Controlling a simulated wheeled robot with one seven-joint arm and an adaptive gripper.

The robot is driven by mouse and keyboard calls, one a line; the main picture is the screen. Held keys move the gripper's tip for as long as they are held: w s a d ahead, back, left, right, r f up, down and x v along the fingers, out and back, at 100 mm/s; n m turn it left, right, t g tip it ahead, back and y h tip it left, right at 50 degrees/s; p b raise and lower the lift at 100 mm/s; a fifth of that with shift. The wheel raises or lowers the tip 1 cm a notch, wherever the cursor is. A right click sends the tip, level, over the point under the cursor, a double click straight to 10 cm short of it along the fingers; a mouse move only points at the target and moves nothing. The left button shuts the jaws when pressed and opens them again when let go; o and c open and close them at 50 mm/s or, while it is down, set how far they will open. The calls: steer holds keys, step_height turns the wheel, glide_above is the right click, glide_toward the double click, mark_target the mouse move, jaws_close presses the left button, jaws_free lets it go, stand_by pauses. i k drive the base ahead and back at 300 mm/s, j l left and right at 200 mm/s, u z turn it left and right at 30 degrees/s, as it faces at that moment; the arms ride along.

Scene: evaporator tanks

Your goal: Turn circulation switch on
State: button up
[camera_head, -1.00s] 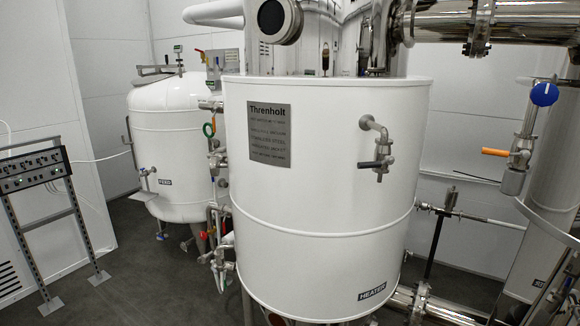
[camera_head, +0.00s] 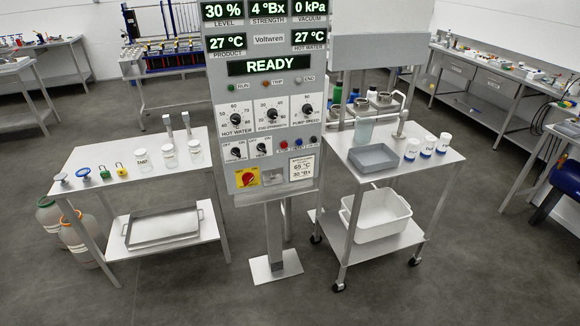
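A grey control panel (camera_head: 270,110) stands upright on a post in the middle of the head view. Two small black rotary switches sit side by side low on it, a left switch (camera_head: 237,152) and a right switch (camera_head: 263,148). Their labels are too small to read surely, so I cannot tell which is the circulation switch or how each is set. Above them are larger knobs for hot water (camera_head: 236,119), strength and pump speed (camera_head: 307,108). The display (camera_head: 264,66) reads READY. My gripper is not in view.
A steel table (camera_head: 85,150) with jars stands left of the panel. A wheeled cart (camera_head: 345,140) with a grey tray stands right. The floor in front is clear.

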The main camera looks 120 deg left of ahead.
mark_target(234, 151)
steer(key=u, duration=4.1)
